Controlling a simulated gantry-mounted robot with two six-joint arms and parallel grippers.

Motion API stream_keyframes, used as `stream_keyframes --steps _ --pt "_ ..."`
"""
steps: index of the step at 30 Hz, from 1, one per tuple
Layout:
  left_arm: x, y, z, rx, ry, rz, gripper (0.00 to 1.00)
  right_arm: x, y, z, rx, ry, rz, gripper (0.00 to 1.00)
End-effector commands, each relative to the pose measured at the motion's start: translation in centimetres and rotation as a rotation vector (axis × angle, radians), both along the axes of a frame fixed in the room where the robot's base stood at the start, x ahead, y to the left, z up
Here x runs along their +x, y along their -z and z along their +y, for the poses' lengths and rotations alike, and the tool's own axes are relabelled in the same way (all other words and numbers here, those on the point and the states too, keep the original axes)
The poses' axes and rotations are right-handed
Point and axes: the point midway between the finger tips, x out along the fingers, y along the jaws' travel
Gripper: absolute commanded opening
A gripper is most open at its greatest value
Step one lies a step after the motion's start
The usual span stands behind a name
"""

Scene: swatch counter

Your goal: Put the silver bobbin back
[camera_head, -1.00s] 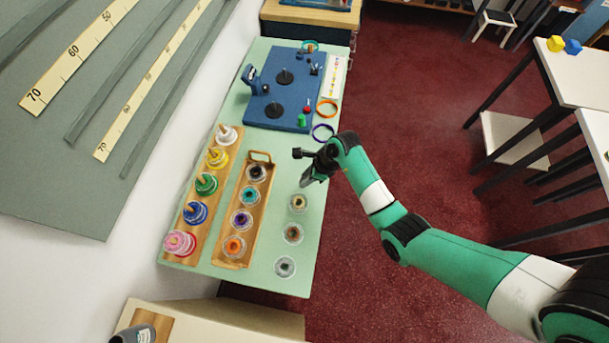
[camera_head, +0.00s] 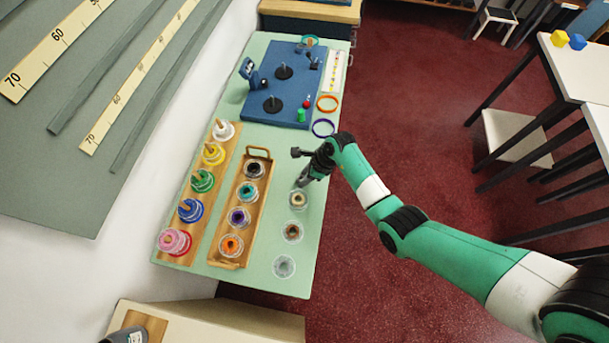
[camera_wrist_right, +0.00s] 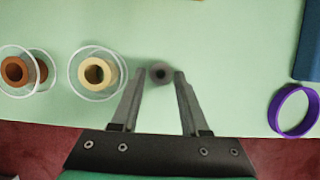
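A clear-flanged bobbin with a grey core, the silver one by its look (camera_head: 284,266), lies at the near end of a loose row on the green counter (camera_head: 262,277). A brown bobbin (camera_head: 292,232) and a cream bobbin (camera_head: 298,200) lie behind it. My right gripper (camera_head: 302,182) is low over the counter, just beyond the cream bobbin. In the right wrist view my right gripper (camera_wrist_right: 160,75) is open, with a small grey round thing (camera_wrist_right: 160,73) between its fingertips; I cannot tell what it is. The silver bobbin is outside that view. My left gripper is not in view.
A wooden tray (camera_head: 214,262) holds black, teal, purple and orange bobbins. A wooden rack of coloured spools (camera_head: 202,181) stands left of it. A blue board (camera_head: 292,94) lies at the back. Purple (camera_head: 323,127) and orange (camera_head: 327,103) rings lie near the right edge.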

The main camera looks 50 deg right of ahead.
Motion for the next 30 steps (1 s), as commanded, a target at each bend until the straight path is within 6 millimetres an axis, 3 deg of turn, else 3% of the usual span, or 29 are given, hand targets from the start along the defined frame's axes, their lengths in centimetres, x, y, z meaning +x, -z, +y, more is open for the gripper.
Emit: stream_keyframes --steps 2,13,24,30 --pt "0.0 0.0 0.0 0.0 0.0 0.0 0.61 0.0 0.0 0.0 0.0 0.0 0.0 0.61" --pt "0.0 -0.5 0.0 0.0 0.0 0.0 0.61 -0.1 -0.8 0.0 -0.001 0.0 0.0 0.61" --pt "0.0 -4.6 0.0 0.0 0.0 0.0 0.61 -2.7 -8.6 -1.7 -0.002 0.002 -0.002 0.61" --pt "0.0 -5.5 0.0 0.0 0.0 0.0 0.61 -3.7 -11.2 -2.2 0.001 0.001 -0.001 0.61"
